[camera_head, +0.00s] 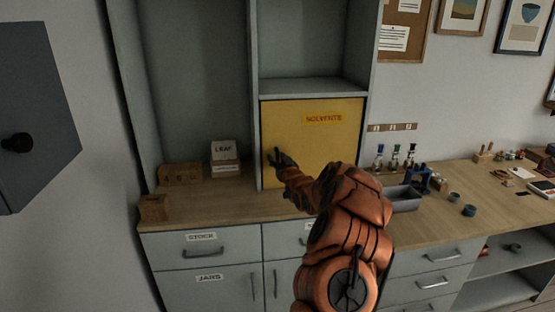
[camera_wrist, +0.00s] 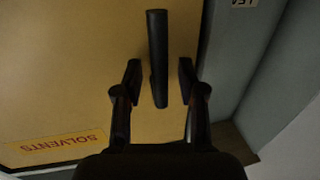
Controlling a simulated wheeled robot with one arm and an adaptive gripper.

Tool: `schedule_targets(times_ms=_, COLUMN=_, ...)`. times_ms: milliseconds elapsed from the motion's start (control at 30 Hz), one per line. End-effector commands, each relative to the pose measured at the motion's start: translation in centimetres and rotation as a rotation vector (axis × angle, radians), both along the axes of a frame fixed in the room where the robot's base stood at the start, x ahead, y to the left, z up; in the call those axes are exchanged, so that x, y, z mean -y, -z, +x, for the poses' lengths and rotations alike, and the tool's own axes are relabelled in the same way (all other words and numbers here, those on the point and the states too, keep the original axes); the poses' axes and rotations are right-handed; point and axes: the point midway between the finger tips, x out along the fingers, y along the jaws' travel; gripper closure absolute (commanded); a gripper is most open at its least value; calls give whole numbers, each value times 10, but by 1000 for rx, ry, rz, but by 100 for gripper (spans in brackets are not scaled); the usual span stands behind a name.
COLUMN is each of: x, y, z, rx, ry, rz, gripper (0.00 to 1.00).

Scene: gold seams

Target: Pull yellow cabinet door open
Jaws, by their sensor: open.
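The yellow cabinet door (camera_head: 325,145) is shut in the head view, with a SOLVENTS label near its top. It fills much of the wrist view (camera_wrist: 60,70). A dark bar handle (camera_wrist: 157,45) stands near the door's edge in the wrist view. My gripper (camera_wrist: 158,82) is open, with one finger on each side of the handle's end and gaps between. I cannot tell whether either finger touches it. In the head view my gripper (camera_head: 273,157) is at the left part of the door, and my orange arm hides the door's lower right.
The wooden counter (camera_head: 225,200) runs below the door, with a LEAF box (camera_head: 224,152) and wooden blocks to the left. Grey drawers (camera_head: 200,247) are below. A dark grey box (camera_head: 40,100) juts out at far left.

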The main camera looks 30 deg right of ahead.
Motion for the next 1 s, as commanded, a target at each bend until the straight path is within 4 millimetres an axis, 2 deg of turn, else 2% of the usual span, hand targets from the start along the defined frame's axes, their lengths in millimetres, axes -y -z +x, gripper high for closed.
schedule_targets(times_ms=100, x=0, y=0, z=0, rx=0, ry=0, rz=0, gripper=62)
schedule_targets(times_ms=467, x=0, y=0, z=0, rx=0, ry=0, rz=0, gripper=100)
schedule_targets(times_ms=1000, x=0, y=0, z=0, rx=0, ry=0, rz=1, gripper=100)
